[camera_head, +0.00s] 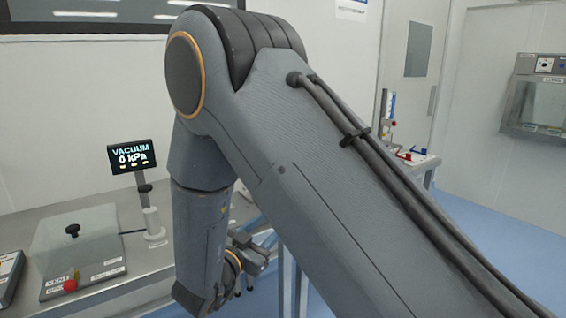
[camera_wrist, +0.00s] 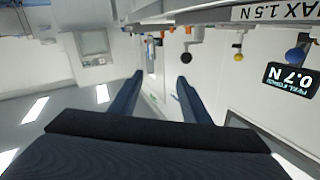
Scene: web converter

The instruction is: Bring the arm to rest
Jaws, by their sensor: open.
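My arm fills the middle of the head view, bent at a high elbow with the forearm hanging down. My gripper (camera_wrist: 160,77) shows in the wrist view as two dark fingers standing apart, with nothing between them. In the head view the wrist end is low beside the forearm, partly hidden behind my arm, and the fingers cannot be made out clearly. The wrist view is upside down, with ceiling lights at its lower left.
A bench at the left holds a clear-lidded box (camera_head: 82,245) and a vacuum display (camera_head: 131,156) reading 0 kPa. A wall cabinet (camera_head: 537,105) is at the far right. Blue floor is open at right.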

